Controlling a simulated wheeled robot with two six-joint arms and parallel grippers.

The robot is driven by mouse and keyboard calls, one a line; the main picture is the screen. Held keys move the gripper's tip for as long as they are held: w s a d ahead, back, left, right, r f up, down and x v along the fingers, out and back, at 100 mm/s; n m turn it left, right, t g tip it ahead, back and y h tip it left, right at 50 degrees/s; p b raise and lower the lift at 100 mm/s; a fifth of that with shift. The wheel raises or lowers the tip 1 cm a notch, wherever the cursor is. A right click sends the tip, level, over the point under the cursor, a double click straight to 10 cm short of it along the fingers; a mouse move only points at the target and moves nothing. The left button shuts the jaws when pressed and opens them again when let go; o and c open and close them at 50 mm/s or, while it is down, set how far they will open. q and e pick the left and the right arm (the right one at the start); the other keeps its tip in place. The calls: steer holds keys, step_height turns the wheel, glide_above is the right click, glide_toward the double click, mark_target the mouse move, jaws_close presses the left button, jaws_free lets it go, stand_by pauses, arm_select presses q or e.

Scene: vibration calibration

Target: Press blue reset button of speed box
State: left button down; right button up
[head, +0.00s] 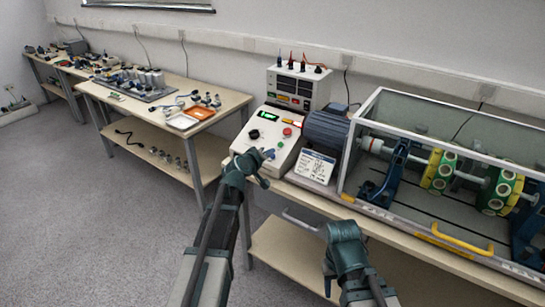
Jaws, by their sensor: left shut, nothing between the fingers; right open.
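The speed box (262,137) is a white sloped control box at the left end of the near bench. It has a lit green display, a red button (287,132), a black knob (254,134) and a small green part. My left gripper (263,158) is shut and empty at the lower front of its panel. A small blue spot (269,153) shows right at its fingertips; I cannot tell whether it is the blue reset button or whether they touch. My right gripper (338,238) is open and empty in front of the bench edge, its fingertips not clear.
A motor (326,130) and a white label plate (311,166) stand right of the box. A clear-covered rotor rig (440,175) with a yellow handle (462,240) fills the right. A grey handle (300,221) is at the front. Open floor lies left.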

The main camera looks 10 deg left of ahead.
arm_select(q)
steer(key=shift+f, duration=0.15)
stand_by(0.7)
steer(key=shift+w+d+f+b, duration=0.1)
steer(key=shift+w+f+b, duration=0.05)
steer(key=shift+f+b, duration=0.15)
steer(key=shift+w+f+b, duration=0.15)
steer(key=shift+f+b, duration=0.2)
steer(key=shift+b, duration=0.1)
stand_by(0.6)
steer(key=shift+r, duration=0.15)
steer(key=shift+s+r+p, duration=0.3)
steer(key=shift+r+p, duration=0.35)
steer(key=shift+p, duration=0.1)
steer(key=r+p, duration=0.1)
steer(key=s+r+p, duration=0.1)
steer(key=r+p, duration=0.1)
steer(key=s+a+r+p, duration=0.1)
steer(key=shift+r, duration=0.25)
stand_by(0.3)
